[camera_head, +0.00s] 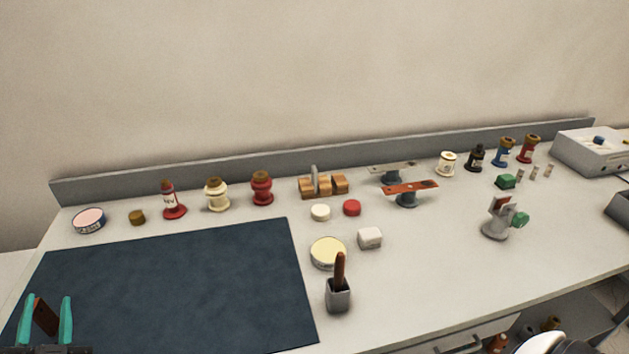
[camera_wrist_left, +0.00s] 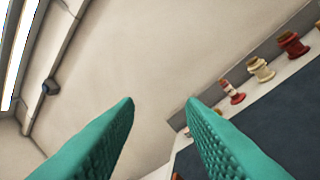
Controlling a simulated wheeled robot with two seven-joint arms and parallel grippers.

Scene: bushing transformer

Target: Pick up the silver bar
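The silver bar (camera_head: 391,168) is a thin, flat grey strip. It lies across a dark grey stand (camera_head: 391,178) towards the back of the worktop, right of centre. A red-brown bar (camera_head: 411,187) lies on a similar stand just in front of it. My left gripper (camera_head: 52,303) is at the bottom left corner over the dark mat, far from the silver bar. Its teal fingers are apart, and the left wrist view shows nothing held between the fingertips (camera_wrist_left: 159,100). A brown patch shows between the fingers in the head view; I cannot tell what it is. My right gripper is not seen.
The dark blue mat (camera_head: 180,285) covers the left worktop. Wooden blocks (camera_head: 323,187), a red cap (camera_head: 352,208) and a white block (camera_head: 370,238) stand left of the bars. A brush holder (camera_head: 338,294) stands in front. A grey clamp (camera_head: 495,224) stands to the right.

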